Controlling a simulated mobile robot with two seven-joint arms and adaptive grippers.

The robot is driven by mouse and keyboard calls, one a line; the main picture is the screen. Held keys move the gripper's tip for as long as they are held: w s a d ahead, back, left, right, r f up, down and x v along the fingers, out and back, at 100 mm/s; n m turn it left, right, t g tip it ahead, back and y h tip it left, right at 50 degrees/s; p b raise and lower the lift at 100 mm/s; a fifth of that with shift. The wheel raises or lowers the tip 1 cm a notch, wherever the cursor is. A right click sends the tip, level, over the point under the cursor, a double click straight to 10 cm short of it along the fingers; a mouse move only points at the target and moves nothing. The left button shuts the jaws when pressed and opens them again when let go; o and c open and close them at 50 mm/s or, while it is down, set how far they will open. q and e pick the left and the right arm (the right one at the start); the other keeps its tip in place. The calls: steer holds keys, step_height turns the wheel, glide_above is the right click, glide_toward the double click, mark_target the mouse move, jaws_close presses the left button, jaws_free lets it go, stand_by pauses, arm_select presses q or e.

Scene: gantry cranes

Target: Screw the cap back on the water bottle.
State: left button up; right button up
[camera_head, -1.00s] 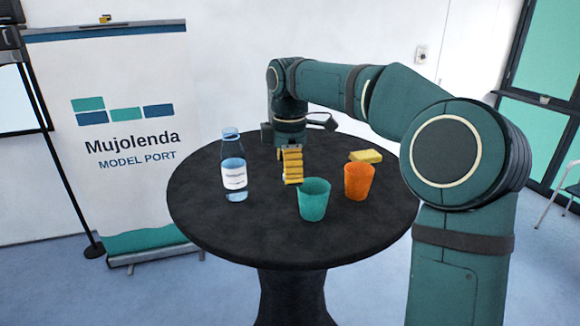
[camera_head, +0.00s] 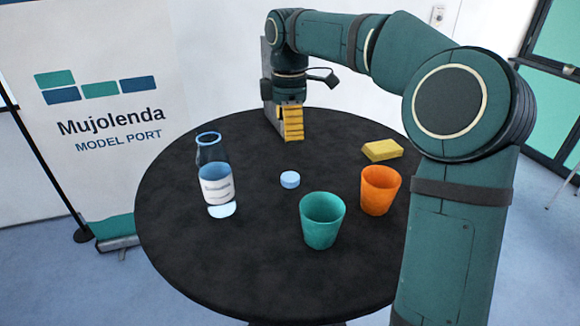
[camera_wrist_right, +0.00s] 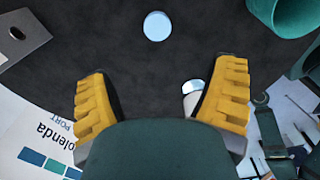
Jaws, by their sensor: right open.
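The water bottle (camera_head: 216,178) stands upright on the round black table, left of centre, with its mouth uncovered. The light blue cap (camera_head: 290,180) lies apart on the table, right of the bottle. It also shows near the top of the right wrist view (camera_wrist_right: 157,26). My right gripper (camera_head: 291,123) is at the table's back part, beyond the cap and empty. In the right wrist view its yellow fingers (camera_wrist_right: 160,100) are spread wide. A pale, blue-edged thing beside one finger is partly hidden; I cannot tell what it is. My left gripper is out of view.
A teal cup (camera_head: 322,220) and an orange cup (camera_head: 380,190) stand right of the cap. A yellow block (camera_head: 382,150) lies behind them. A grey plate-like piece (camera_head: 268,95) shows beside my right gripper. The table's front left is clear. A banner (camera_head: 110,110) stands behind left.

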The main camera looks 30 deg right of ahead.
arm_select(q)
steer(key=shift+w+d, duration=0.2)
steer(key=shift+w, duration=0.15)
arm_select(e)
steer(key=shift+w+d, duration=0.2)
steer(key=shift+w, duration=0.1)
steer(key=b, duration=0.2)
glide_above(289, 177)
step_height(289, 177, down, 8)
steer(key=shift+w+d+f, duration=0.1)
steer(key=shift+w, duration=0.05)
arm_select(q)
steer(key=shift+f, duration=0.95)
arm_select(e)
steer(key=shift+f, duration=0.15)
step_height(289, 177, down, 5)
steer(key=shift+f+b, duration=0.1)
steer(key=shift+b, duration=0.25)
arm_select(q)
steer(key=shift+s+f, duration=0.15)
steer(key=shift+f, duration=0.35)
arm_select(e)
steer(key=shift+c, duration=0.3)
